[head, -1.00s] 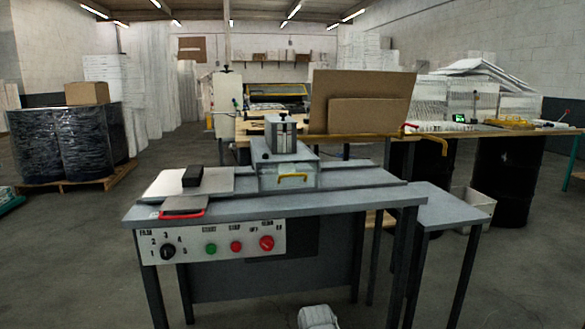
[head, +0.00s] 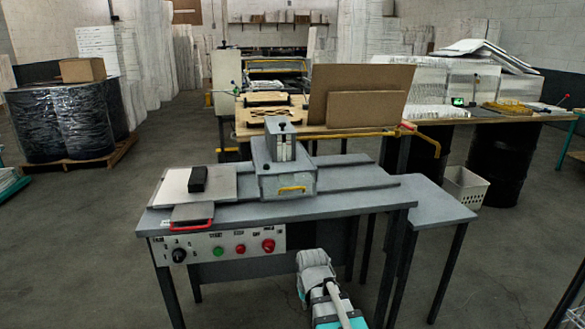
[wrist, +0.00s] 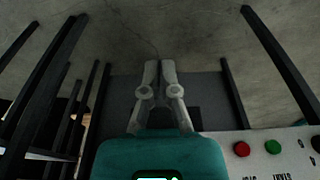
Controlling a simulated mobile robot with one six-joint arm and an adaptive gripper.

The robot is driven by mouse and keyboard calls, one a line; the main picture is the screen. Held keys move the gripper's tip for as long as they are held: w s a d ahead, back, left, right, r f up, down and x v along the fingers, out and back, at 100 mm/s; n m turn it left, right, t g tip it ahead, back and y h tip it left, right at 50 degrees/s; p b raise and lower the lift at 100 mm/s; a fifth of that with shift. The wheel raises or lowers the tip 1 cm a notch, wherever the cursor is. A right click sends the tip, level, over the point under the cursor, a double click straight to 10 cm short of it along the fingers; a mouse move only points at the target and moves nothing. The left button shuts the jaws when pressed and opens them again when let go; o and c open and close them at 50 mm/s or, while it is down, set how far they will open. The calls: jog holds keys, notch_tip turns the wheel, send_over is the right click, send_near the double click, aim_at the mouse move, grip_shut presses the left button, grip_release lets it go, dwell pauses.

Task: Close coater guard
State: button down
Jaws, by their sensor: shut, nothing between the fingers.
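The coater is a grey bench machine (head: 340,206) in the middle of the head view. Its guard is a grey boxy cover (head: 287,181) with a yellow handle (head: 292,189) on its front, below a small upright block. I cannot tell clearly how far the guard is open. My gripper (wrist: 160,64) shows in the wrist view, its two fingers together and empty, apart from the guard. The guard is not visible in the wrist view. My arm rises at the bottom of the head view, in front of the bench.
A control panel (head: 225,245) with knobs and buttons is on the bench front; it also shows in the wrist view (wrist: 265,155). A red-handled plate (head: 192,214) and black block (head: 197,179) are at left. A lower grey table (head: 435,204) adjoins at right. Front floor is open.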

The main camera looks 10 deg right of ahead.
aim_at(294, 188)
jog(key=w+r+t+p, duration=0.1)
jog(key=w+r+p, duration=0.3)
jog(key=r+p, duration=0.8)
jog(key=w+r+t+p, duration=0.1)
jog(key=w+r+p, duration=0.4)
jog(key=r+p, duration=0.7)
jog(key=w+r+t+p, duration=0.2)
jog(key=w+r+p, duration=0.3)
jog(key=r+p, duration=0.8)
notch_tip(294, 188, up, 4)
jog(key=shift+w+f, duration=0.1)
jog(key=shift+w, duration=0.15)
jog(key=shift+f, duration=0.1)
jog(key=b+x, duration=1.2)
jog(key=x, duration=0.1)
jog(key=shift+w+f, duration=0.2)
jog(key=shift+f, duration=0.15)
jog(key=shift+d+f+b, duration=0.2)
jog(key=shift+d+b, duration=0.05)
jog(key=shift+b, duration=0.05)
